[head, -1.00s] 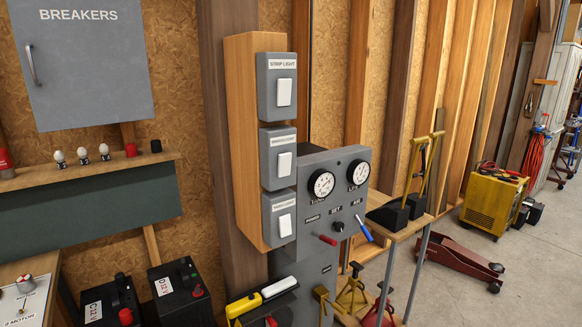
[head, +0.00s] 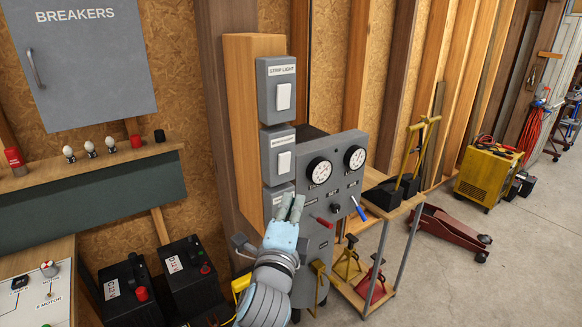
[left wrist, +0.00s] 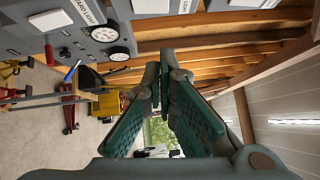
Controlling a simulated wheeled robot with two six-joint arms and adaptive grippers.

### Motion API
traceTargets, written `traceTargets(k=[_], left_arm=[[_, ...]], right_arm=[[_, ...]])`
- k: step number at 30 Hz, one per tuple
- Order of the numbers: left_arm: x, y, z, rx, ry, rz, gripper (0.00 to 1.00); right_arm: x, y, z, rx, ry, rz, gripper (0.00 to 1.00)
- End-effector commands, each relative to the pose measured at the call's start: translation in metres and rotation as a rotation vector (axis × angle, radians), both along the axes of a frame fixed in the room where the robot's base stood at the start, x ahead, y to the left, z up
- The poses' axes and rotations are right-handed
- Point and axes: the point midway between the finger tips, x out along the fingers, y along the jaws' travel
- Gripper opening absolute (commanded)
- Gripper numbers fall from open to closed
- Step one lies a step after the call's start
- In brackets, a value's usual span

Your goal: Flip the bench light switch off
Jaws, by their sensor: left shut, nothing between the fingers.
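Three grey switch boxes with white rockers are stacked on a wooden post. The top one reads STRIP LIGHT (head: 276,90). The middle box (head: 278,152) has a small blurred label that seems to read bench light. The bottom box (head: 274,194) is largely hidden behind my left gripper (head: 292,206). My left gripper is shut and empty, its fingertips pointing up in front of the bottom box, below the middle one. I cannot tell whether it touches. In the left wrist view, its fingers (left wrist: 163,72) converge, with switch boxes along the top edge. My right gripper is not in view.
A grey gauge panel (head: 333,178) with a red and a blue lever stands just right of the switches. A breaker cabinet (head: 88,70) hangs at upper left. Batteries (head: 187,274) stand at lower left, and a wooden stand (head: 387,222) is at right.

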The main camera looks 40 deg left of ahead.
Motion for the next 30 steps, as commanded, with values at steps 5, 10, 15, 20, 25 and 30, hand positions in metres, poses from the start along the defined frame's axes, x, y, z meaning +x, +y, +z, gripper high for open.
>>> traceTargets(k=[5, 10, 15, 20, 25, 30], left_arm=[[0.001, 0.000, -0.002, -0.001, 0.001, -0.002, 0.00], [0.008, 0.003, -0.002, -0.002, 0.000, -0.004, 0.00], [0.031, 0.016, 0.001, 0.001, 0.001, -0.002, 0.00], [0.062, 0.032, 0.004, -0.001, 0.001, -0.002, 0.00], [0.092, 0.052, 0.008, 0.000, 0.002, -0.001, 0.00], [0.098, 0.076, 0.010, -0.001, 0.002, -0.002, 0.00]], right_arm=[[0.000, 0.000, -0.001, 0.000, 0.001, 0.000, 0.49], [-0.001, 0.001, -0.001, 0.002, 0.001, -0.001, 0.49], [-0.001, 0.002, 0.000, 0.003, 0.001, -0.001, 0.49], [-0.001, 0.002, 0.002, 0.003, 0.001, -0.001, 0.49], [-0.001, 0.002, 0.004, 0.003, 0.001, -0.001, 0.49], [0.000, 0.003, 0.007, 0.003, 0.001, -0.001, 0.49]])
